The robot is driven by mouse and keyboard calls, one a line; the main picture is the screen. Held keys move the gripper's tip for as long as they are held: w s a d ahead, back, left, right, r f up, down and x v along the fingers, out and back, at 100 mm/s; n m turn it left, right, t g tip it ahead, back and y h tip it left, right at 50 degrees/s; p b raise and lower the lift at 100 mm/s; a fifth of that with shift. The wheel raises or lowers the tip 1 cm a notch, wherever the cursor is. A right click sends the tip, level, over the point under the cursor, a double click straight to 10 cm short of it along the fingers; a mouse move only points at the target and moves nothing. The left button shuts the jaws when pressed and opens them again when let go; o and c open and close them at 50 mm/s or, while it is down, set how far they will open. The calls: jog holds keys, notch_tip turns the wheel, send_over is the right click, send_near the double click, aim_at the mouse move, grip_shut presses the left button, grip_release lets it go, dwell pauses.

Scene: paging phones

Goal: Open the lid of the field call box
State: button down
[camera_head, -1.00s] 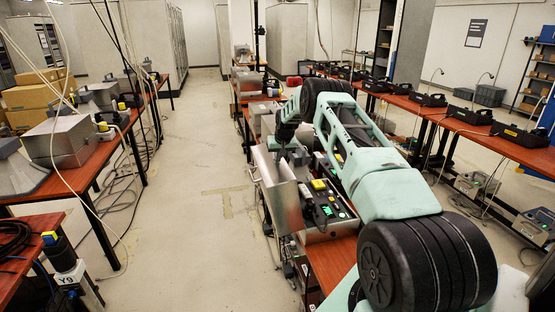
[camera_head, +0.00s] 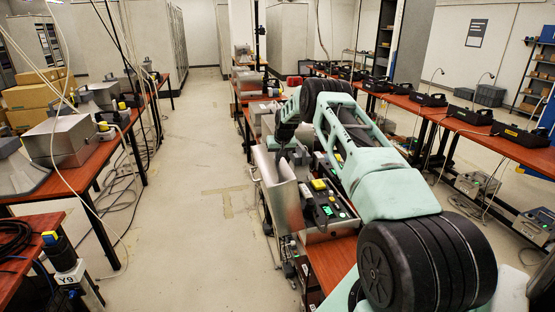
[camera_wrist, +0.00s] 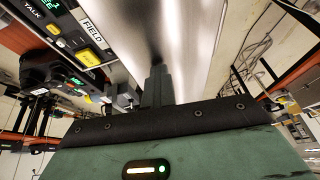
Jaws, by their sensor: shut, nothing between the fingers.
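The field call box (camera_head: 330,232) stands on the red bench at centre. Its metal lid (camera_head: 274,177) is raised and stands up along the box's left side, leaning a little outward. The panel with yellow and green-lit buttons is uncovered. In the wrist view, the panel with its FIELD label (camera_wrist: 92,27) is at upper left, and the lid's shiny metal face (camera_wrist: 215,45) fills the upper middle. My gripper (camera_wrist: 158,82) is shut and empty, with its fingertips at the lid's face; whether they touch is unclear. In the head view, my gripper (camera_head: 284,148) is partly hidden beside the lid.
More equipment stands along the same bench beyond the box. A left bench (camera_head: 110,140) carries metal boxes and loose cables. A right bench (camera_head: 400,97) holds a row of black phones (camera_head: 470,115). The floor aisle (camera_head: 190,200) left of the box is clear.

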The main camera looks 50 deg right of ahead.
jog(key=shift+a+f, duration=0.7)
jog(key=c, duration=1.5)
grip_release()
jog(key=shift+s+d, duration=0.15)
jog(key=shift+d, duration=0.05)
jog(key=shift+s+d, duration=0.15)
jog(key=shift+w+r, duration=0.25)
jog(key=shift+r, duration=0.1)
jog(key=shift+w+a+r+p, duration=0.1)
jog(key=shift+a+r+p, duration=0.1)
jog(key=shift+r+p, duration=0.15)
jog(key=shift+a+r+p, duration=0.25)
jog(key=shift+r, duration=0.35)
jog(key=shift+a+r+p, duration=0.2)
jog(key=shift+a+r, duration=0.1)
jog(key=shift+r, duration=0.3)
jog(key=shift+a+r+p, duration=0.25)
jog(key=shift+r, duration=0.35)
jog(key=shift+s+a+r+p, duration=0.45)
jog(key=shift+a+r+p, duration=0.6)
jog(key=shift+r, duration=1.25)
jog(key=shift+s+a+r+p, duration=0.5)
jog(key=shift+a+r, duration=1)
jog(key=shift+r, duration=0.75)
jog(key=shift+s+a+r+p, duration=0.35)
jog(key=shift+a+r+p, duration=0.7)
jog(key=shift+r, duration=1.25)
jog(key=shift+a, duration=0.2)
